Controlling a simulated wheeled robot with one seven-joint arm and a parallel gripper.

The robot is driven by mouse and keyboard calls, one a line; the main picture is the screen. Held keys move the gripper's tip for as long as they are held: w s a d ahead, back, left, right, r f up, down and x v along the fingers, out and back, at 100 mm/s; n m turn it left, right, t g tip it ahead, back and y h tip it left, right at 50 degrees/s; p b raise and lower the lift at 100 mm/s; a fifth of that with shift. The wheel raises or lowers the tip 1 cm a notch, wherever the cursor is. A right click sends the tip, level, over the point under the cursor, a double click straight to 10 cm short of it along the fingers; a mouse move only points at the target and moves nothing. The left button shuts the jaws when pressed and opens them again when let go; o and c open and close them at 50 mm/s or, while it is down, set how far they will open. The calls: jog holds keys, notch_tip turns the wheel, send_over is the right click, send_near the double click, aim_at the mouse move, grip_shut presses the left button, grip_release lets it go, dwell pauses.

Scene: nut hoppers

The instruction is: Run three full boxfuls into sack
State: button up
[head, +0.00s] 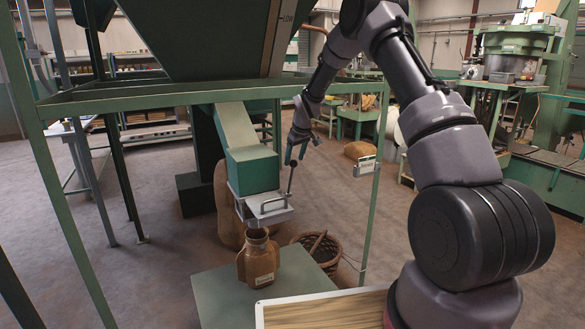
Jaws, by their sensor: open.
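A green hopper (200,40) stands on a green frame, with "LOW" on its strip. Its sloping chute (237,124) leads down to a green box (252,170) with a grey metal gate (264,207) at its foot. An upright lever (291,185) with a dark knob rises at the gate's right side. My gripper (296,156) is open and points down at the lever's top; I cannot tell if it touches the knob. Below the gate, a small brown labelled sack (258,262) with an open round neck stands upright on a green stand (215,295). Its contents are hidden.
A wicker basket (325,252) sits right of the stand, and a larger sack (226,205) stands behind the box. Frame posts (372,190) rise on both sides. A wood-topped surface (320,312) is at the front. Open floor lies left and right.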

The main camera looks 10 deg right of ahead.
jog(key=shift+v, duration=1.15)
jog(key=shift+c, duration=0.3)
